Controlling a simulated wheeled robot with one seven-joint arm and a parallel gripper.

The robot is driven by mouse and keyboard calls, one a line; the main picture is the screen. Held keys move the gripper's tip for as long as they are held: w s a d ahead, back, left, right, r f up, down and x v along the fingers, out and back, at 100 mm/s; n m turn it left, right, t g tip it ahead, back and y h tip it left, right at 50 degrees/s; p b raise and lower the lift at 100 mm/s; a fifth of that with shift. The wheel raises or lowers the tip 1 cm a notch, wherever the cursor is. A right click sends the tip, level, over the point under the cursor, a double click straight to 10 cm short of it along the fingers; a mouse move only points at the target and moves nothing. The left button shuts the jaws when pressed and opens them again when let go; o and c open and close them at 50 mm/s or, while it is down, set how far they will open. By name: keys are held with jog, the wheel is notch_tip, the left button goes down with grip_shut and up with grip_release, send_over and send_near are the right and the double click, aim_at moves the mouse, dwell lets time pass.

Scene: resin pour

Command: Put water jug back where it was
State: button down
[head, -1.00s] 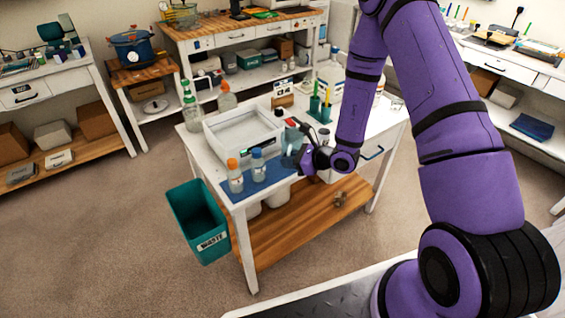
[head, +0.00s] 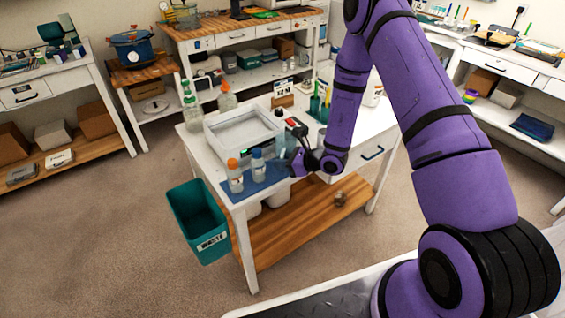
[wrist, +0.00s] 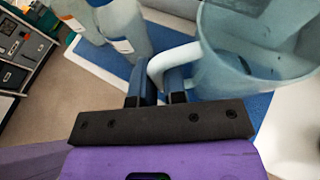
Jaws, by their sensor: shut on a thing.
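The water jug (wrist: 225,65) is a clear, bluish vessel with a pale handle (wrist: 168,62) in the wrist view. My gripper (wrist: 160,88) is shut on that handle, with a dark finger on each side of it. In the head view my gripper (head: 296,164) is at the right end of the blue mat (head: 265,183) on the white table. I cannot tell whether the jug touches the mat.
Two bottles, one orange-capped (head: 234,178) and one blue-capped (head: 258,166), stand on the mat left of the jug. A white tray-like device (head: 240,135) sits behind. A teal waste bin (head: 198,220) hangs at the table's left side. Green holders (head: 320,108) stand farther back.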

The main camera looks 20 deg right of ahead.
jog(key=shift+f, duration=0.1)
jog(key=c, duration=1.2)
grip_release()
